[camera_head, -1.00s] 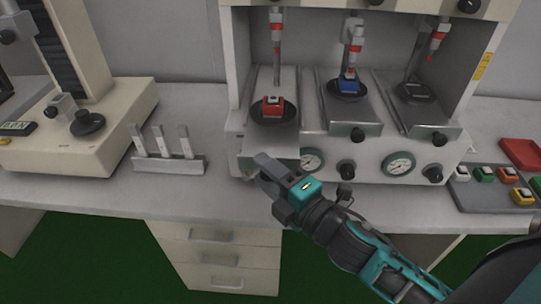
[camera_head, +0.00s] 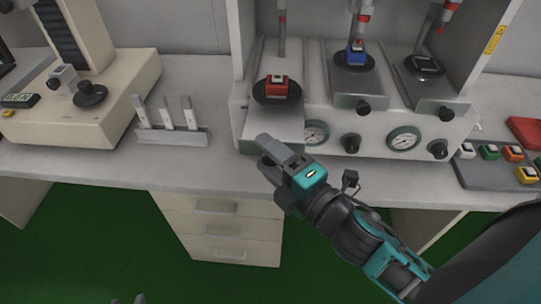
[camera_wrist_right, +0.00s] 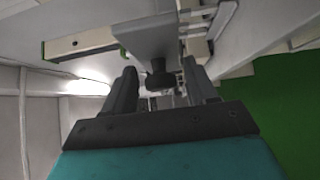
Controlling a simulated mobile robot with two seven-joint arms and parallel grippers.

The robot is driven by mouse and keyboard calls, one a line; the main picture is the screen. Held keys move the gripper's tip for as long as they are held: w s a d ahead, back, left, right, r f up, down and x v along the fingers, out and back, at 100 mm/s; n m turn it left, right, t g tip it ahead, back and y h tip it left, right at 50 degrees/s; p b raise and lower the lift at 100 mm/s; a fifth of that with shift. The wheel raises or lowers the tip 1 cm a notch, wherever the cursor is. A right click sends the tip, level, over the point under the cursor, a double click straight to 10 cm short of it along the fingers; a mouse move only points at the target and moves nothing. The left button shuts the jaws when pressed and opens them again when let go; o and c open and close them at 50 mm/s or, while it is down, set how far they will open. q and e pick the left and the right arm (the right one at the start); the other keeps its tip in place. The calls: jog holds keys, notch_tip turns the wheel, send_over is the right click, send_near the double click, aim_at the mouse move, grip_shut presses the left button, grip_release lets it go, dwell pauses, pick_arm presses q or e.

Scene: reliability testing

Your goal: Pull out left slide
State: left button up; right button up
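The left slide (camera_head: 284,130) is a grey metal plate in the left bay of the cream machine. A black round disc (camera_head: 292,99) with a red block (camera_head: 277,85) sits on it. My right gripper (camera_head: 265,151) is just in front of the slide's front edge and hides its knob in the head view. In the right wrist view, the slide's plate (camera_wrist_right: 148,38) and dark knob (camera_wrist_right: 158,77) show ahead, with the knob lined up between the parted fingers of my right gripper (camera_wrist_right: 161,90). No contact is visible. Two small tips of my left gripper (camera_head: 128,300) show apart at the bottom edge.
The middle slide (camera_head: 345,92) with a blue block and the right slide (camera_head: 432,92) stand beside it, with knobs and gauges (camera_head: 404,139) below. A rack (camera_head: 172,136) with several grey strips stands left. A tray (camera_head: 490,170) of coloured blocks lies right.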

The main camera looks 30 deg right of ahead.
jog(key=shift+s+d+f, duration=0.15)
jog(key=shift+s, duration=0.5)
jog(key=b+v, duration=0.2)
jog(key=v, duration=0.9)
jog(key=shift+s+b, duration=0.25)
jog(key=shift+b, duration=0.1)
jog(key=shift+d, duration=0.15)
jog(key=w+a+f+m+g+h, duration=0.1)
jog(key=w+f+m+g, duration=0.2)
jog(key=f+m, duration=0.6)
jog(key=w+a+f+m+g, duration=0.1)
jog(key=w+f+m+g, duration=0.2)
jog(key=f+m, duration=0.6)
notch_tip(320, 180, down, 5)
jog(key=shift+w+a+f+g+h, duration=0.15)
jog(key=shift+w+g+h, duration=0.1)
jog(key=shift+g+h, duration=0.15)
